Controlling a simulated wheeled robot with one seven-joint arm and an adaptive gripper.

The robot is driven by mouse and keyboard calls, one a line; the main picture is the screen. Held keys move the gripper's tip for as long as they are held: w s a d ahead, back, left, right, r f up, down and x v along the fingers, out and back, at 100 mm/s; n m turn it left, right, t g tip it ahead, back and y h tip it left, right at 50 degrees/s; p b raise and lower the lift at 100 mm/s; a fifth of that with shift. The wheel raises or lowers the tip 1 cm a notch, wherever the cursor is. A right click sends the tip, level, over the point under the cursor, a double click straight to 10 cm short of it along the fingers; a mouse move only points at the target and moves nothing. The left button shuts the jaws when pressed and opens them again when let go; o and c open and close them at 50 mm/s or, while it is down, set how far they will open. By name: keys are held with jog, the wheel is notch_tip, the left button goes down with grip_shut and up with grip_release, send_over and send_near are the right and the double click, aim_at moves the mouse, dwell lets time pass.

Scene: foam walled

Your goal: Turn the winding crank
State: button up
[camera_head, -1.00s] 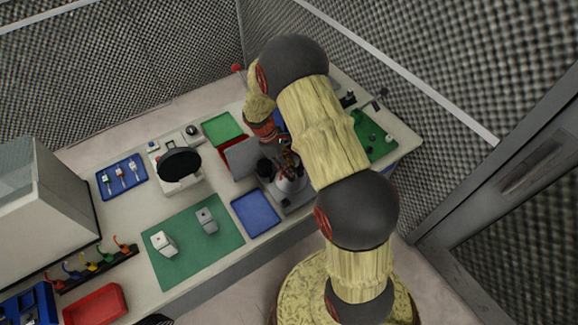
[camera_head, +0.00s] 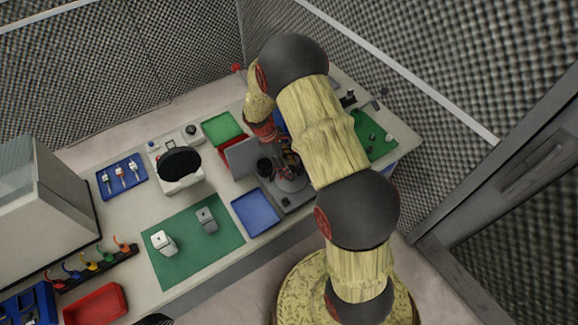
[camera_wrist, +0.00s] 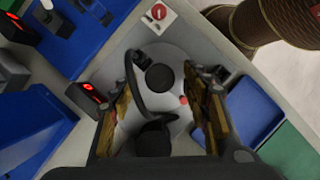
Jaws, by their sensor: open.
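In the wrist view, a pale round drum (camera_wrist: 165,95) has a dark round hub in its middle. A black curved bar, which looks like the winding crank (camera_wrist: 135,88), runs beside the hub toward a dark knob (camera_wrist: 154,138). A small red dot sits on the drum's right. My gripper (camera_wrist: 163,92) is open, its brown-gold fingers spread to the left and right of the bar and hub. I cannot tell whether either finger touches the bar. In the head view, my gripper (camera_head: 284,160) is over the grey machine (camera_head: 296,196), hiding much of its top.
A blue tray (camera_head: 255,212) lies just left of the machine, with a green mat (camera_head: 180,258) beyond it. A grey upright panel (camera_head: 242,157) stands beside the machine. Red digit displays (camera_wrist: 88,88) and a red-marked sign (camera_wrist: 158,14) show near the drum.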

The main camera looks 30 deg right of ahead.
jog(key=v, duration=1.2)
jog(key=shift+w, duration=0.1)
dwell(0.4)
jog(key=s+a+r+m+t+y+b, duration=0.1)
jog(key=s+a+r+m+t+b, duration=0.2)
jog(key=s, duration=0.5)
jog(key=s+a+r+m+t+y+b, duration=0.1)
jog(key=s+a+r+m+t+b, duration=0.1)
jog(key=s, duration=0.6)
jog(key=s+a+r+m+t+y+b, duration=0.1)
jog(key=s+a+r+m+t+b, duration=0.2)
jog(key=s+r+b, duration=0.4)
jog(key=s+a+m+b, duration=0.1)
jog(key=a+b, duration=0.1)
jog(key=shift+s+a+r+t, duration=0.25)
jog(key=shift+s+a+t, duration=0.05)
jog(key=shift+s+a, duration=0.05)
